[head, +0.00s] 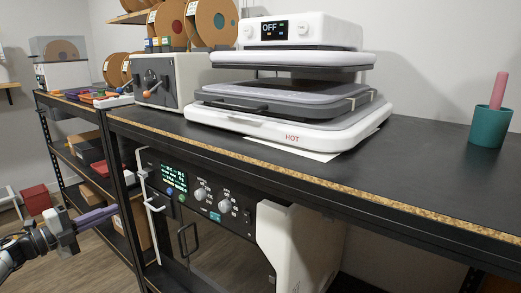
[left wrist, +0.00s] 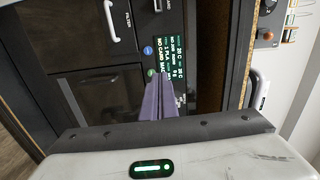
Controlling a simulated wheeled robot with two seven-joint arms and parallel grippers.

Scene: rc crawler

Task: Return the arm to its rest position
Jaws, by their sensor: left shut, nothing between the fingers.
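My left gripper (head: 98,217) comes in from the lower left in the head view, in front of the shelving and left of a machine under the bench. Its purple fingers are shut together with nothing between them. In the left wrist view the fingers (left wrist: 158,98) point at the machine's front panel, with its lit green text display (left wrist: 172,62). I cannot tell from these views whether the fingertips touch the machine; in the head view they appear clear of it. My right gripper is not in view.
A black bench (head: 420,155) with a wooden edge runs across the view. On it stand a heat press (head: 290,120) marked HOT and a teal cup (head: 488,128). Below is the machine with knobs (head: 205,195) and a white handle (head: 150,200). Open floor lies at lower left.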

